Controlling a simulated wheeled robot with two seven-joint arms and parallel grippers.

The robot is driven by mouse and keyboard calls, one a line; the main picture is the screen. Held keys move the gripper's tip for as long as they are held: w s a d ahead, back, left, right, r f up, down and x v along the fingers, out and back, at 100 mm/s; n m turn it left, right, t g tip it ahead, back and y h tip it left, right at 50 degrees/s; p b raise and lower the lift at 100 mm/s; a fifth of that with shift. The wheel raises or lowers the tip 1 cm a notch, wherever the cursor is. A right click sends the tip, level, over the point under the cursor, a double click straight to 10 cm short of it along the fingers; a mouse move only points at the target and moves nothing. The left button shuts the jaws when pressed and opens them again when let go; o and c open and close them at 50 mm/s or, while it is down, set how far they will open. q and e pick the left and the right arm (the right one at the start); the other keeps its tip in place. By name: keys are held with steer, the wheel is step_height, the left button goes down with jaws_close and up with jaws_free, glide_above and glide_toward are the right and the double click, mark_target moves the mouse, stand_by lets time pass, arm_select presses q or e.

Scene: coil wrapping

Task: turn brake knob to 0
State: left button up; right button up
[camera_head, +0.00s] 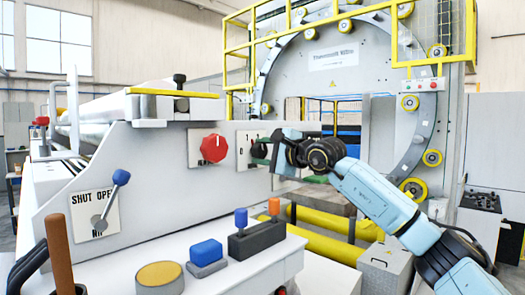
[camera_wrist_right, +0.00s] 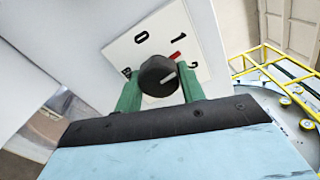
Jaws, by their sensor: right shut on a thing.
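The brake knob is a black round knob (camera_wrist_right: 158,75) on a white square plate (camera_wrist_right: 190,62) in the right wrist view. The plate carries a 0, a 1, a partly hidden letter at left and a short red mark. The white line on the knob points right, away from the 0. My right gripper (camera_wrist_right: 157,88) has its green fingers on both sides of the knob, shut on it. In the head view my right gripper (camera_head: 264,152) reaches from the right to the plate (camera_head: 244,148) on the grey panel and hides the knob.
A red knob (camera_head: 214,148) sits left of the plate. A blue-tipped lever (camera_head: 121,177) stands on the SHUT/OPEN plate (camera_head: 92,213). The large ring machine (camera_head: 330,85) stands behind.

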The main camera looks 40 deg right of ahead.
steer(key=n, duration=0.4)
steer(key=shift+p, duration=0.4)
steer(key=n, duration=0.4)
steer(key=shift+r+h+p, duration=0.1)
steer(key=shift+h+p, duration=0.2)
steer(key=shift+p, duration=0.1)
steer(key=n+p, duration=0.1)
steer(key=n, duration=0.3)
steer(key=shift+a, duration=0.1)
steer(key=shift+n+p, duration=0.4)
steer(key=shift+n, duration=1.3)
steer(key=o, duration=1)
steer(key=shift+c, duration=0.2)
steer(key=shift+s, duration=0.1)
